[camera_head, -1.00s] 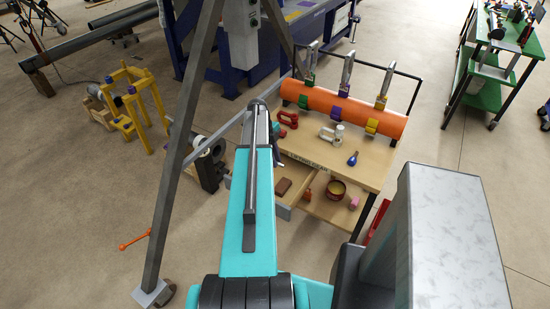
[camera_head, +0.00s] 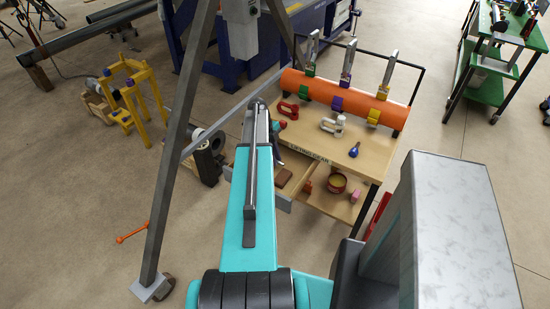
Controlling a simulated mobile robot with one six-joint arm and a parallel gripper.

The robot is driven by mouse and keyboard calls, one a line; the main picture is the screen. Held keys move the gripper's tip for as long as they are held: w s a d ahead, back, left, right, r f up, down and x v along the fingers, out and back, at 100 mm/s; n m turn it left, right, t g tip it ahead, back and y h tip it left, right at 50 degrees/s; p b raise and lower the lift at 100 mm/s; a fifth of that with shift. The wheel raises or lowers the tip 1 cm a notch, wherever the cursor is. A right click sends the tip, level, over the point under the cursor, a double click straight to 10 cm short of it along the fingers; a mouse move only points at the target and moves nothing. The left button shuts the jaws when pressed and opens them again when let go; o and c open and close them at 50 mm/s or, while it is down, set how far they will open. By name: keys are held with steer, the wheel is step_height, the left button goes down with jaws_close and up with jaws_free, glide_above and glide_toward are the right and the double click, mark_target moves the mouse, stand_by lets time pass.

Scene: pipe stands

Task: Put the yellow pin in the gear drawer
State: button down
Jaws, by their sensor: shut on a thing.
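My teal arm reaches up the middle of the picture and covers the drawer's left part. Part of my gripper (camera_head: 277,148) shows as a dark shape just right of the arm, above the drawer area. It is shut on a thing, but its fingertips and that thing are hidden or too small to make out. I cannot make out the yellow pin.
On the bench top (camera_head: 370,175) are a red shackle (camera_head: 289,109), a grey shackle (camera_head: 334,126), a blue item (camera_head: 354,150) and an orange pipe (camera_head: 330,96) in clamps. A grey gantry leg (camera_head: 173,155) stands close left of my arm.

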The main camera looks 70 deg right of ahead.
steer(key=shift+f, duration=0.35)
stand_by(0.6)
steer(key=c, duration=2)
jaws_free()
steer(key=o, duration=0.6)
steer(key=shift+c, duration=0.2)
steer(key=shift+r, duration=0.15)
steer(key=shift+p+v, duration=0.85)
steer(key=shift+v, duration=2.5)
